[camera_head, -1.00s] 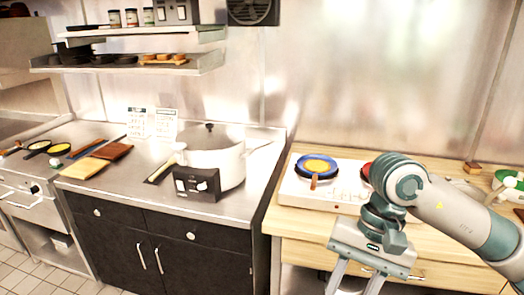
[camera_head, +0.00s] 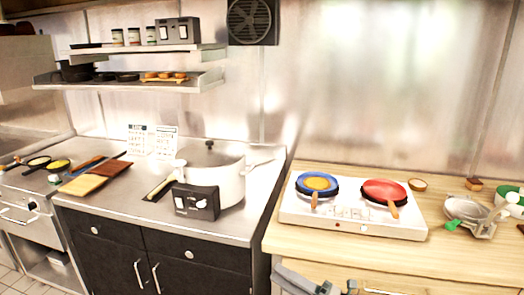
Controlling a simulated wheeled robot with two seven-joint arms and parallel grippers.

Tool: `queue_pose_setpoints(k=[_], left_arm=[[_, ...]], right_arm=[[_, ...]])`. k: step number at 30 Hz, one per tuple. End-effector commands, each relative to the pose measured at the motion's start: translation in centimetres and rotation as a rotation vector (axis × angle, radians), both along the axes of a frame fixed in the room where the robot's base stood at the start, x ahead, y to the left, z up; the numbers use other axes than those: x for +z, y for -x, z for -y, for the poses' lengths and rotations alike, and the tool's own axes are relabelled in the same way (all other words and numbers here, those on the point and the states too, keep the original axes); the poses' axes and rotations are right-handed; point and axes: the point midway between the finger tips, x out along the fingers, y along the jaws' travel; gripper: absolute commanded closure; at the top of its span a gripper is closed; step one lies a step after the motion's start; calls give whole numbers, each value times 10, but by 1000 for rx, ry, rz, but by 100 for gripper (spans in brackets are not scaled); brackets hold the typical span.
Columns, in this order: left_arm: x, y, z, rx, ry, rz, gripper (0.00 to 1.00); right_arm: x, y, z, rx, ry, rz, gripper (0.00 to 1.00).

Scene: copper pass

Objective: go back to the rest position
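A white two-burner hob (camera_head: 345,222) bears a blue pan (camera_head: 302,187) and a red pan (camera_head: 384,190). A metal strainer (camera_head: 465,208) lies to the right. A large white pot (camera_head: 222,180) stands on the left steel counter (camera_head: 120,205). Shelves hang above.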

Motion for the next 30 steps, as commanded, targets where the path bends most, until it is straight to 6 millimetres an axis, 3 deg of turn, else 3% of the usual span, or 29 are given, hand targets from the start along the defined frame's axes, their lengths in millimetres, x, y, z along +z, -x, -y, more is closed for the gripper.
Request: queue_pose_setpoints(k=[1,7,14,23,30], left_arm=[[-1,0,0,0,0,0,55],[-2,0,0,0,0,0,55],[-3,0,0,0,0,0,55],[-5,0,0,0,0,0,55],[-6,0,0,0,0,0,55]], right_arm=[[-30,-5,10,-53,-31,-99,65],[-136,-12,51,-248,-139,-439,65],[-256,16,95,-451,-242,-777,65],[-397,98,142,-704,-355,-1162,65],[-492,193,171,-906,-431,-1437,65]])
